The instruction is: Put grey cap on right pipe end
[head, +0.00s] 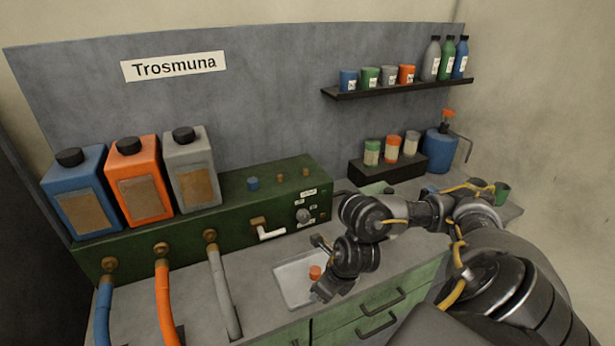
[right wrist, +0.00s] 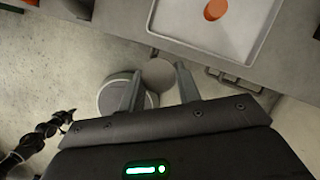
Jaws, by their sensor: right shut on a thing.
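My right gripper (head: 326,290) is over the front edge of the counter by the white tray (head: 288,287). In the right wrist view its fingers (right wrist: 160,85) are shut on the grey cap (right wrist: 158,74), a round grey disc, held clear of the tray. In the head view I cannot make out the cap. On top of the green box stand three pipe ends: the left carries a blue cap (head: 252,183), the middle pipe end (head: 280,177) and the right pipe end (head: 305,172) are bare brass. My left gripper is not clearly in view.
An orange cap (head: 315,272) lies in the tray. A white-handled valve (head: 268,233) and a knob (head: 303,216) stick out from the green box (head: 200,230). Blue, orange and grey canisters (head: 192,172) stand on its left part. My right arm spans the counter's right side.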

